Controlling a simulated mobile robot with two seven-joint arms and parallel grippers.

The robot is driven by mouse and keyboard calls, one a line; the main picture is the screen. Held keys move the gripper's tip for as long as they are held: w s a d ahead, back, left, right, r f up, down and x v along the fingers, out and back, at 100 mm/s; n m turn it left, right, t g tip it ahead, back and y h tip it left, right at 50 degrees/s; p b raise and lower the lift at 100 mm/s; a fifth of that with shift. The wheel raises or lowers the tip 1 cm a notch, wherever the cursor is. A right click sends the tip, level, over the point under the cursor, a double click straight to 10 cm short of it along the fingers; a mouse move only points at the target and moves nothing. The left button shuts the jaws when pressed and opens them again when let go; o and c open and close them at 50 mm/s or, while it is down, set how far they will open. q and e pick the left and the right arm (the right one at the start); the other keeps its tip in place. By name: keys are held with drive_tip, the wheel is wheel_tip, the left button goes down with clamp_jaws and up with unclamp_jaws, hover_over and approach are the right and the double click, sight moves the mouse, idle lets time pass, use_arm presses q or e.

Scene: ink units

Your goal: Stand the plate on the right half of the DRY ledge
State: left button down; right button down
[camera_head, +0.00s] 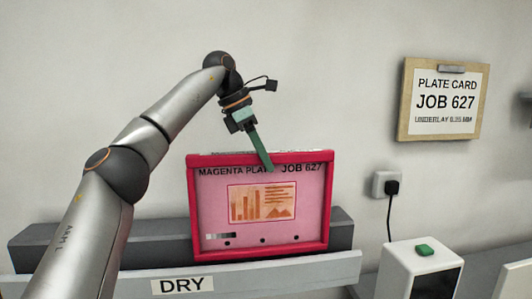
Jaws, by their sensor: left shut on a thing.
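The magenta plate (310,190) has a red frame and a pink face printed "MAGENTA PLATE JOB 627". It stands nearly upright at the DRY ledge (245,280), behind its pale front lip and towards its right part. My left gripper (268,168) comes from above and is shut on the plate's top edge. Whether the plate's bottom edge rests on the ledge is hidden by the front lip. My right gripper is not in view.
A grey block (60,248) runs behind the plate along the wall. A white device with a green button (424,250) stands right of the ledge. A plate card (443,101) and a socket with a plug (388,185) are on the wall. The ledge's left part is clear.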

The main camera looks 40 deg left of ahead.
sight(246, 153)
use_arm(q)
wheel_tip(246, 153, down, 7)
drive_tip(key=b, duration=0.4)
drive_tip(key=shift+f, duration=0.25)
idle(0.9)
drive_tip(key=c, duration=0.6)
unclamp_jaws()
drive_tip(key=shift+o, duration=0.2)
drive_tip(key=p+v, duration=0.4)
drive_tip(key=v, duration=0.8)
drive_tip(key=shift+r, duration=0.2)
